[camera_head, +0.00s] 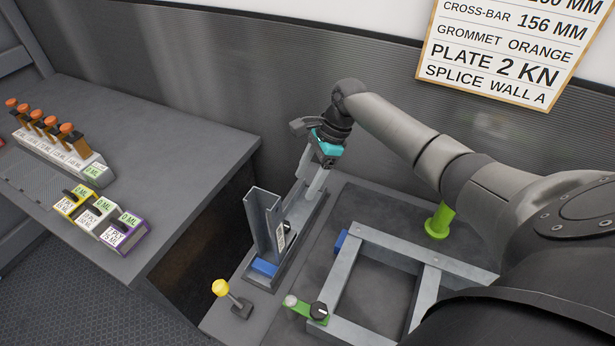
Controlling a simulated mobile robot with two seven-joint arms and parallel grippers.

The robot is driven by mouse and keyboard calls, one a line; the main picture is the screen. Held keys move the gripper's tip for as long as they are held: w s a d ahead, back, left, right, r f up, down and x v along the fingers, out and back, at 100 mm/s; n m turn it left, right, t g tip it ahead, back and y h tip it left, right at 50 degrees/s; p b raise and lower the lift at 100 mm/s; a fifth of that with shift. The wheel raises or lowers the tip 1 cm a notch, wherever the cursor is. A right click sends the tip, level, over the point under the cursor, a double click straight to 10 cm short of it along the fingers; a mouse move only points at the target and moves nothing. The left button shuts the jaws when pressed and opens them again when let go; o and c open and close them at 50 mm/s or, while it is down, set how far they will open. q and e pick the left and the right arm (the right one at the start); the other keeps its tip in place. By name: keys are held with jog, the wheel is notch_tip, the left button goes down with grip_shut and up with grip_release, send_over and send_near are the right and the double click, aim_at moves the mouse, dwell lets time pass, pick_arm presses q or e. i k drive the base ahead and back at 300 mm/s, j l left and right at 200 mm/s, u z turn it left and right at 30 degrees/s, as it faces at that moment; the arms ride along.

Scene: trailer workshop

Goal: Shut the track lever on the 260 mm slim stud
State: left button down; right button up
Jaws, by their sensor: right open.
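A grey upright channel stud (262,222) stands in a floor track (298,250) at the centre of the bench. A small white label is low on its right side, too small to read. A blue block (265,267) lies at the near foot of the stud. A dark round knob (288,227) shows just right of the stud; I cannot tell whether it is the track lever. My right gripper (311,190) has a teal band and points down over the far part of the track, behind and right of the stud. It is open, with nothing seen between its fingers. My left gripper is out of view.
A grey frame (344,286) lies to the right, with a green clamp (305,308) at its near corner and a green post (438,221) behind. A yellow-knobbed lever (220,288) stands front left. The left bench holds orange-topped items (50,125) and labelled blocks (98,218). A ribbed wall stands behind.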

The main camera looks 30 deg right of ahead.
aim_at(220, 287)
jog(key=k+j, duration=1.25)
